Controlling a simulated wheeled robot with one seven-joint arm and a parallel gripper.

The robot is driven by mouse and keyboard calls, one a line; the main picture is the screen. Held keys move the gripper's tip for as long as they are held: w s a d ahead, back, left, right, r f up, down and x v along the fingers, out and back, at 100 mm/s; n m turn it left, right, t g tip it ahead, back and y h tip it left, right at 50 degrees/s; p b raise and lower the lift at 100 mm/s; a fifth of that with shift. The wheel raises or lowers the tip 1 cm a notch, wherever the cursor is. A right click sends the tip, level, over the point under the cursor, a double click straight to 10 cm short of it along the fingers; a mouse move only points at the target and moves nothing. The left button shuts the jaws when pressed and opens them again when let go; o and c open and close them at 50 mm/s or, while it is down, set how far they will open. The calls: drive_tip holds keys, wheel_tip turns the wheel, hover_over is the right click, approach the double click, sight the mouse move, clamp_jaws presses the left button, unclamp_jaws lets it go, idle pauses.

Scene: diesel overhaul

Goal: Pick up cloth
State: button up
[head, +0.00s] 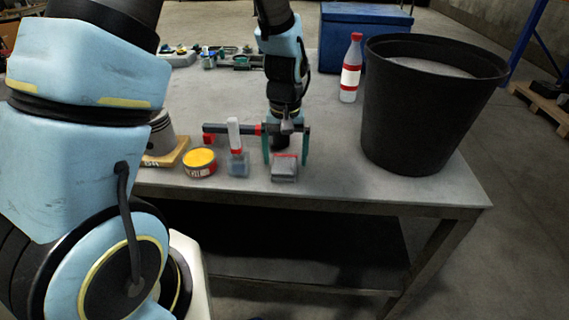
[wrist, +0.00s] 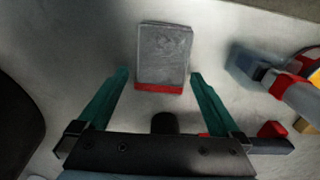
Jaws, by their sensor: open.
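A folded grey cloth (head: 284,168) with a red edge lies on the workbench near its front edge. In the wrist view the cloth (wrist: 163,55) lies just past the fingertips, red edge towards me. My gripper (head: 287,155) points down over the bench with its two green fingers spread. In the head view the cloth shows between the fingers. In the wrist view my gripper (wrist: 157,78) is open and empty, with a finger to either side of the cloth's near end. I cannot tell the exact height of the fingertips above the bench.
Left of the cloth stand a white-handled brush (head: 236,150) and a yellow-topped tin (head: 200,163). A piston (head: 158,138) sits on a wooden block further left. A black bucket (head: 420,110) and a bottle (head: 351,70) stand to the right. The bench's front edge (head: 400,207) is close.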

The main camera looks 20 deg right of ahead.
sight(285, 158)
drive_tip(key=shift+f, duration=0.1)
drive_tip(key=shift+c, duration=0.2)
drive_tip(key=c, duration=1.2)
drive_tip(key=shift+c, duration=0.2)
wheel_tip(285, 158, up, 10)
drive_tip(key=b, duration=0.2)
